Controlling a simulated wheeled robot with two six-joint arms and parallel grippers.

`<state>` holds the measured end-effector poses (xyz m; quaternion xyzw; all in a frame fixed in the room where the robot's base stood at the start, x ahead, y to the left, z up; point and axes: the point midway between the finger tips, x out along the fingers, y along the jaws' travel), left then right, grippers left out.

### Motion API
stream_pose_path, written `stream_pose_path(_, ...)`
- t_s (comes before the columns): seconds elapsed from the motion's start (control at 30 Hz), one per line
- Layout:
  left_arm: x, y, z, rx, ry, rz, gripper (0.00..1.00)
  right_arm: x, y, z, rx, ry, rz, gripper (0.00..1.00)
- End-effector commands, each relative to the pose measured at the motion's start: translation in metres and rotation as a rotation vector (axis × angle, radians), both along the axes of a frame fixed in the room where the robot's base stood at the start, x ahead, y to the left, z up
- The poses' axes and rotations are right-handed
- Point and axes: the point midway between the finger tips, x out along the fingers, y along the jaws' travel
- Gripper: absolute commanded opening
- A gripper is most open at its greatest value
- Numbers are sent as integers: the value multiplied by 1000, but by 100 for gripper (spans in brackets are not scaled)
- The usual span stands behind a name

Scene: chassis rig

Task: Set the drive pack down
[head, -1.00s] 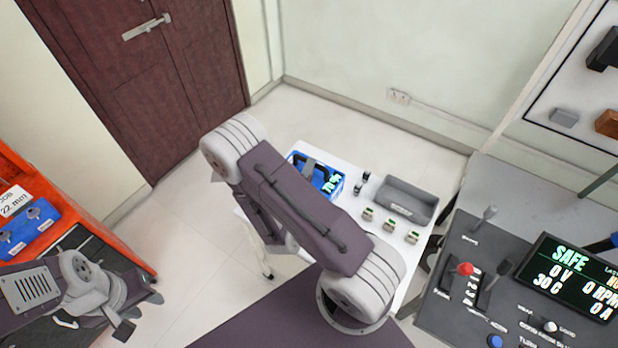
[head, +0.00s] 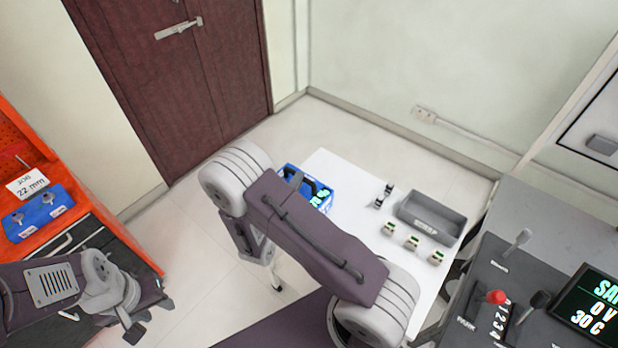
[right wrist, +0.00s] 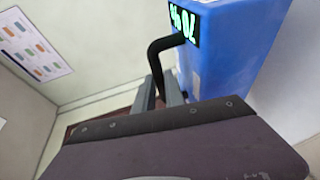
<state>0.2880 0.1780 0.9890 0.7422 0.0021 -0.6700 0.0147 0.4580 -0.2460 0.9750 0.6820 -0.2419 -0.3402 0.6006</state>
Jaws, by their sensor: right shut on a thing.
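The drive pack (head: 321,194) is a blue box with a black handle and a green lit readout. In the head view it shows at the table's far left edge, partly behind my right arm. It also fills the upper right of the right wrist view (right wrist: 235,50). My right gripper (right wrist: 163,92) is shut on the pack's black handle (right wrist: 157,52); my arm hides it in the head view. I cannot tell whether the pack touches the white table (head: 345,177). My left gripper (head: 152,310) is at the lower left, away from the pack; its jaw opening is unclear.
A grey tray (head: 431,217) and several small green-topped parts (head: 411,242) sit on the table's right side. Two small dark parts (head: 384,195) stand left of the tray. A grey control console (head: 500,270) is at right, an orange bench (head: 70,215) at left.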

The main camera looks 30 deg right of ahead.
Motion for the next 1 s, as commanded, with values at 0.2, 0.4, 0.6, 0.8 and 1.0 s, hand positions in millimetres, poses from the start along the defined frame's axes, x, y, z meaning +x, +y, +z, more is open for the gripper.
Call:
stream_pose_path(0.2, 0, 0, 1, 0, 0, 0, 36, 3, 3, -3, -3, -4, 1, 0)
stream_pose_path(0.4, 0, 0, 4, 0, 0, 0, 36, 3, 3, -32, -5, -2, 0, 0)
stream_pose_path(0.6, 0, 0, 4, 0, 0, 0, 36, 3, 3, -41, -2, -6, 0, 0)
stream_pose_path(0.8, 0, 0, 2, 0, 0, 0, 36, 3, 3, -42, -2, -6, 0, 0)
stream_pose_path(1.0, 0, 0, 1, 0, 0, 0, 36, 2, 3, -45, 0, 0, 0, 36)
